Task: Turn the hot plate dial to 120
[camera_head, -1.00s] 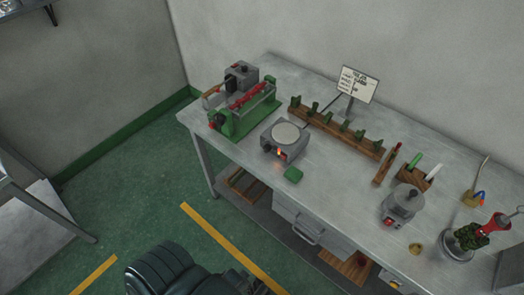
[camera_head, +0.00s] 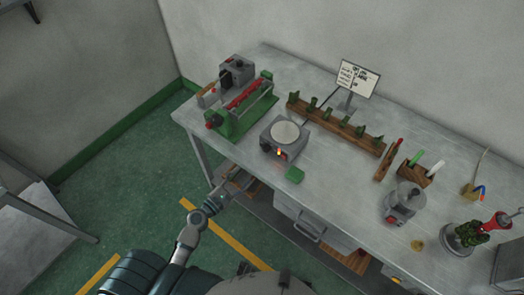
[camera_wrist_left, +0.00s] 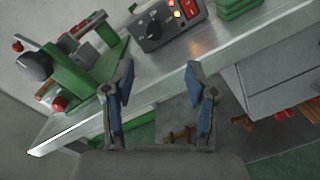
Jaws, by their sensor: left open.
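The hot plate (camera_head: 284,139) is a grey box with a round pale top, standing on the bench near its front edge. Its front panel shows an orange-lit display in the head view. The dial's setting is too small to read. My left gripper (camera_head: 235,179) is in front of the bench's front edge, apart from the hot plate. In the left wrist view its two blue-padded fingers (camera_wrist_left: 160,90) are apart with nothing between them. My right gripper is not in view.
A green machine with a red roller (camera_head: 245,105) stands left of the hot plate. A wooden rack (camera_head: 335,125) is behind. A grey pot (camera_head: 402,203) stands farther right. Drawers (camera_head: 310,223) hang under the bench (camera_head: 350,210).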

